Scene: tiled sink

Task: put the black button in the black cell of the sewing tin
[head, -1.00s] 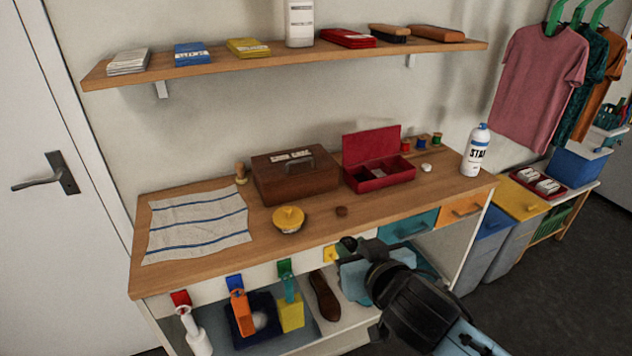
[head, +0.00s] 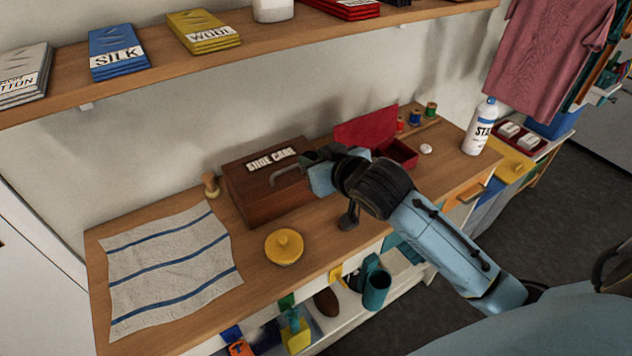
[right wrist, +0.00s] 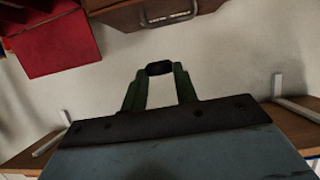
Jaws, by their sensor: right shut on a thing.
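My right gripper (head: 308,158) is raised in front of the brown shoe care box and its fingers are shut. In the right wrist view a small black button (right wrist: 160,68) is held between the green fingertips (right wrist: 160,85). The button is hard to make out in the head view. The red sewing tin (head: 403,153) stands open on the bench, right of the box and behind my right arm, its lid (head: 367,130) raised. My arm hides part of it, and I cannot make out the black cell. Red tin surface also shows in the wrist view (right wrist: 55,45). My left gripper is not in view.
The shoe care box (head: 262,185) with its handle stands left of the tin. A yellow lidded pot (head: 284,247) and striped cloth (head: 170,262) lie left. A shelf (head: 220,60) hangs above.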

